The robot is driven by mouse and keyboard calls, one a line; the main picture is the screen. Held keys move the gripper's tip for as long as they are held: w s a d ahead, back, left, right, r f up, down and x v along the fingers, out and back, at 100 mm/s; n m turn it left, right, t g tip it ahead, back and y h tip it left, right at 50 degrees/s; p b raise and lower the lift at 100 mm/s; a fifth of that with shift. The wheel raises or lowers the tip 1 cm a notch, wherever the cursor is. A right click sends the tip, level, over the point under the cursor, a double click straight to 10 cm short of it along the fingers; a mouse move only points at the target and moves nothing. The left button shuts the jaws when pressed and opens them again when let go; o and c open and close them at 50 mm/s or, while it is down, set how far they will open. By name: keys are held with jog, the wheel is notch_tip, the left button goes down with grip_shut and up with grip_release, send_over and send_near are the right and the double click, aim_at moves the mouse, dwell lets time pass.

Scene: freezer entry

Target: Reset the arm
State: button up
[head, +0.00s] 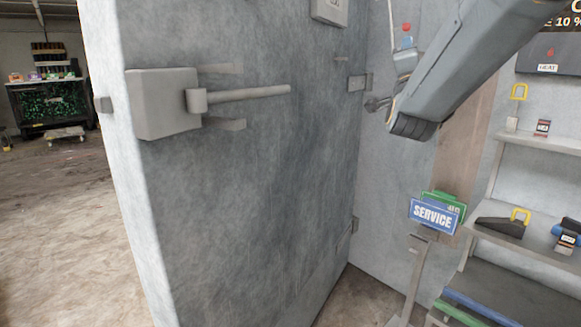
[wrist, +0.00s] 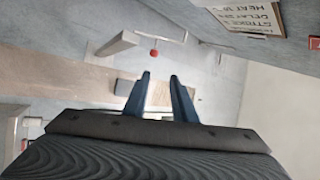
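My arm (head: 465,65) reaches in from the upper right in the head view, bent, in front of the pale wall.
A thick grey door (head: 250,180) with a bar handle (head: 245,94) fills the middle left. A blue SERVICE sign (head: 433,216) on a post and shelves (head: 540,240) with small items stand at right. Open floor (head: 70,220) lies at left. A red knob (wrist: 154,53) shows beyond the fingers.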

jog(key=s+a+f+n+g+y, duration=0.1)
jog(key=a+f+n+g+y, duration=0.3)
jog(key=f, duration=0.4)
jog(key=a+f+n+g+y, duration=0.2)
jog(key=a+f+n+y, duration=0.1)
jog(key=a+f, duration=0.35)
jog(key=s+a+f+n+g+y, duration=0.1)
jog(key=s+a+f+n+g, duration=0.2)
jog(key=s+f, duration=0.3)
jog(key=s+a+f+n+g+y, duration=0.1)
jog(key=s+a+f+n+g, duration=0.25)
jog(key=f, duration=0.45)
jog(key=s+a+f+n+g, duration=0.1)
jog(key=s+f+n+g, duration=0.3)
jog(key=s, duration=0.7)
jog(key=s+a+f+n+g, duration=0.15)
jog(key=s+f+g, duration=0.25)
jog(key=s+f, duration=0.55)
jog(key=s+d+r+n+g+h+p, duration=0.1)
jog(key=s+d+r+g, duration=0.15)
jog(key=s, duration=0.55)
jog(key=d+r+m+p, duration=0.2)
jog(key=d+r+p, duration=0.5)
jog(key=p, duration=0.7)
jog(key=shift+w+d+r+h, duration=0.2)
jog(key=shift+w+d+h, duration=0.05)
jog(key=shift+d+h, duration=0.1)
